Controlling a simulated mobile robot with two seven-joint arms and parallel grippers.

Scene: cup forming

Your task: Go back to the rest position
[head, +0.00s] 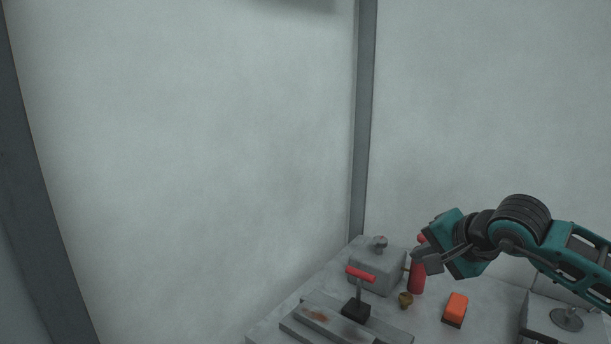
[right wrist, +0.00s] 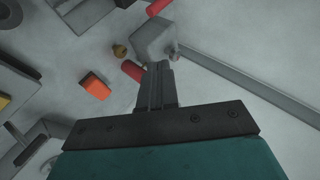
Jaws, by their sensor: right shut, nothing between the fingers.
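My right gripper (head: 428,257) reaches in from the right in the head view, above the back of the workbench (head: 278,318). Its fingers are shut with nothing between them. In the right wrist view the closed fingers (right wrist: 157,85) point toward a grey box and a red cylinder below. In the head view the gripper overlaps the upper part of the red cylinder (head: 417,278); I cannot tell that they touch. My left gripper is not in view.
On the bench are a grey box (head: 376,271) with a knob, a red-handled lever (head: 360,275), a small brass cup (head: 405,300), an orange block (head: 456,305) and a grey unit with a round disc (head: 567,318). Walls (head: 200,150) with a dark corner post (head: 362,130) stand behind.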

